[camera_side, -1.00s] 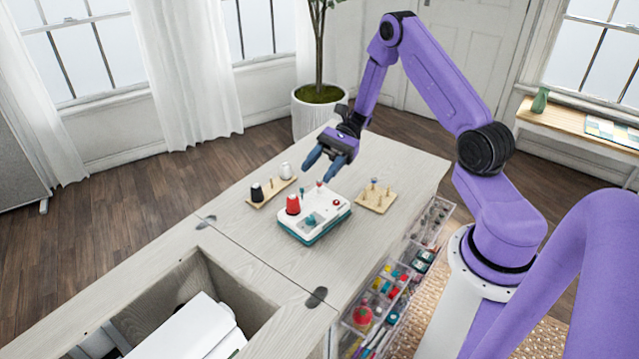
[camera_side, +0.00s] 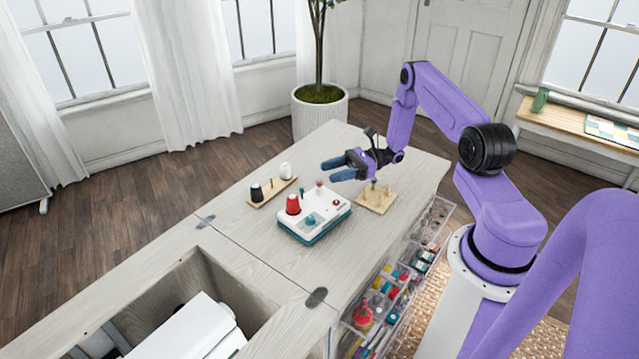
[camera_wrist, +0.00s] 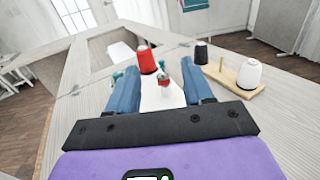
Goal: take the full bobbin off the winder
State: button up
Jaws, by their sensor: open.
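The winder (camera_side: 322,224) is a white box with a teal base on the cabinet top. A large red thread cone (camera_side: 293,205) stands on it. The small red bobbin (camera_side: 319,183) sits at its back edge in the side view. In the wrist view the bobbin (camera_wrist: 165,82) shows between my fingers, a little beyond the middle of the gap, with the winder's white top (camera_wrist: 160,98) below. My gripper (camera_side: 329,170) is open and empty, roughly level, fingers pointing left. In the side view its fingertips are just above and right of the bobbin, apparently apart from it.
A wooden stand (camera_side: 264,195) holds a black and a white cone behind the winder. A pegged wooden board (camera_side: 373,203) lies right of it, below my wrist. A cabinet opening (camera_side: 260,264) is at front left. Clear drawers (camera_side: 400,277) hang along the front.

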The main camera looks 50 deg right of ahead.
aim_at(319, 183)
notch_tip(319, 183, down, 3)
jog(key=shift+r, duration=0.15)
jog(key=shift+r+x, duration=0.2)
jog(key=shift+x, duration=0.7)
jog(key=shift+w+a, duration=0.35)
jog(key=shift+a, duration=0.2)
grip_shut()
